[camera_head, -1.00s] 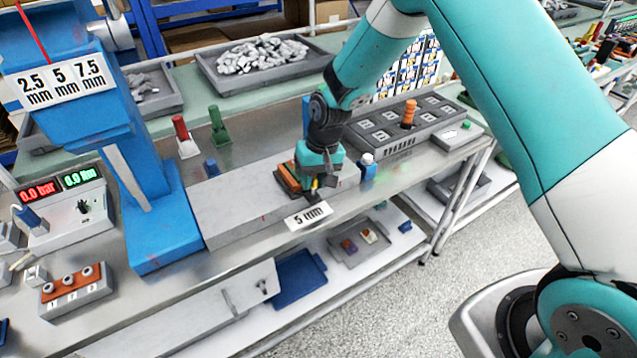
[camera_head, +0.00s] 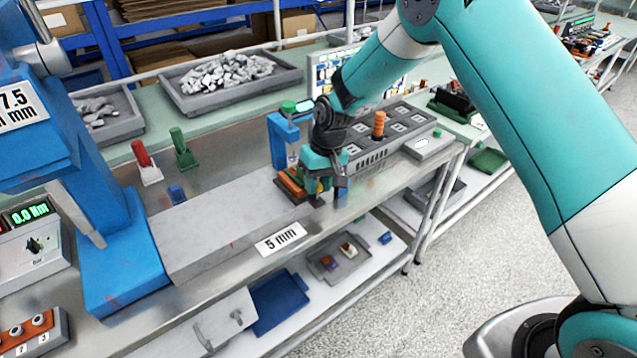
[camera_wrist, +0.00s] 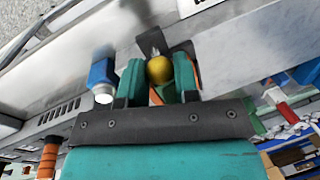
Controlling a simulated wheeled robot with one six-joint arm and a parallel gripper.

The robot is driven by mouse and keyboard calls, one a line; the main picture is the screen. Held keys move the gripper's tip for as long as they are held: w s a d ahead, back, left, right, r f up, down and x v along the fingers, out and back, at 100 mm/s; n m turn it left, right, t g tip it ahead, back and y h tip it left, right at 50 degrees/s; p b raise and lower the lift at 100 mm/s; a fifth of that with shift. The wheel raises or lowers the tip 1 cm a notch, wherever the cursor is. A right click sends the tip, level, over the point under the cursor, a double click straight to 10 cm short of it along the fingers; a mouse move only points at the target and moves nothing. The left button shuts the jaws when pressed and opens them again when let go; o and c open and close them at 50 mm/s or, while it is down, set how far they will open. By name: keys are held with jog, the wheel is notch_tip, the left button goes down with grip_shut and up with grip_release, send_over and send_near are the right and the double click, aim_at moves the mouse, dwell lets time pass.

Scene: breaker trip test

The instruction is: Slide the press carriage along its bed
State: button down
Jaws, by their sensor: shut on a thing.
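The press carriage (camera_head: 290,183), a small orange and dark block, sits on the right part of the long grey bed (camera_head: 225,225). The bed runs from the foot of the blue press (camera_head: 120,260) to the right. My gripper (camera_head: 325,185) points down at the carriage, partly hiding it. In the wrist view, my gripper (camera_wrist: 159,76) is shut on a yellow round knob (camera_wrist: 159,70), with a dark plate and some orange behind it.
A blue stand (camera_head: 283,140) and a grey slotted block (camera_head: 370,150) are behind my gripper. A blue, white-capped piece shows beside my fingers in the wrist view (camera_wrist: 103,78). Red (camera_head: 142,155) and green (camera_head: 178,141) upright pieces stand behind the bed.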

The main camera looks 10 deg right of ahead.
jog(key=c, duration=0.9)
grip_release()
jog(key=shift+w+d+r, duration=0.1)
jog(key=shift+w+d, duration=0.1)
jog(key=shift+d, duration=0.15)
jog(key=shift+o, duration=0.2)
jog(key=shift+s+a, duration=0.1)
jog(key=d+r+b, duration=0.3)
jog(key=r, duration=1.4)
jog(key=shift+w, duration=0.3)
jog(key=shift+d, duration=0.1)
